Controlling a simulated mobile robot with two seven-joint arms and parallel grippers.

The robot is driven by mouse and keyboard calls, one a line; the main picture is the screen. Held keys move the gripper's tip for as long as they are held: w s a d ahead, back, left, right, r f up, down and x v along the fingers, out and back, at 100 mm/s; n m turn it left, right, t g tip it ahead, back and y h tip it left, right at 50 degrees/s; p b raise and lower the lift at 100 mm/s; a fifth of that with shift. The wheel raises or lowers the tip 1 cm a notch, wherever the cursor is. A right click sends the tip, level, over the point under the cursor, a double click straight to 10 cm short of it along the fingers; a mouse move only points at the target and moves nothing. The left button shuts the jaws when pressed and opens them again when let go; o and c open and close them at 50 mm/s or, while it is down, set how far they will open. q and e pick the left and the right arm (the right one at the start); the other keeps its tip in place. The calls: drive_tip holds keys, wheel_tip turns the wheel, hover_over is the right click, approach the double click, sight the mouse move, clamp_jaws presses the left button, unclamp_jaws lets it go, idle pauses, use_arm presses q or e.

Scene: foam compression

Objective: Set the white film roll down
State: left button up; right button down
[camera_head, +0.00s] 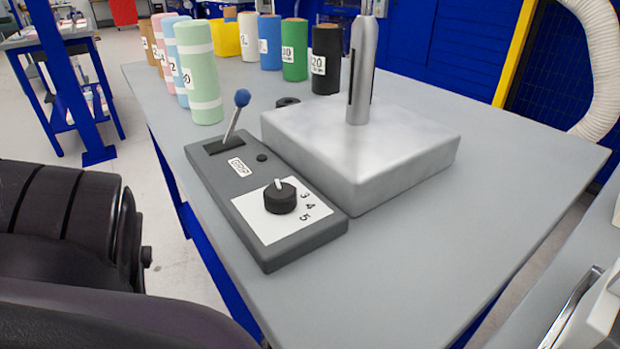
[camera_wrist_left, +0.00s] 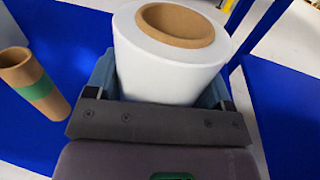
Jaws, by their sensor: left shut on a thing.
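The white film roll (camera_wrist_left: 150,58) fills the top middle of the left wrist view, its round end with a brown cardboard core showing. My left gripper (camera_wrist_left: 163,84) is shut on it, with a bluish finger on each side. The roll's lower part is hidden behind the dark gripper body. A blue surface (camera_wrist_left: 275,115) shows around and behind the roll; I cannot tell whether the roll touches it. In the head view neither the white roll nor my left gripper's fingers show; only my dark arm fills the lower left. My right gripper is not in view.
A brown tube with a green band (camera_wrist_left: 34,85) stands left of the gripper. In the head view, a grey table (camera_head: 440,210) carries a joystick control box (camera_head: 235,195), a metal block with a post (camera_head: 370,145), and several coloured rolls (camera_head: 270,42) at the back.

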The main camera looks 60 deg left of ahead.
use_arm(q)
wheel_tip(320, 180, down, 10)
drive_tip(key=b, duration=0.4)
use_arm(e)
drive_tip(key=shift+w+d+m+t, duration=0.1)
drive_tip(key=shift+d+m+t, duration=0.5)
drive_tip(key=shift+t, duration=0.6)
use_arm(q)
drive_tip(key=shift+r, duration=0.1)
drive_tip(key=shift+w, duration=0.1)
drive_tip(key=o, duration=1.1)
drive_tip(key=shift+o, duration=0.2)
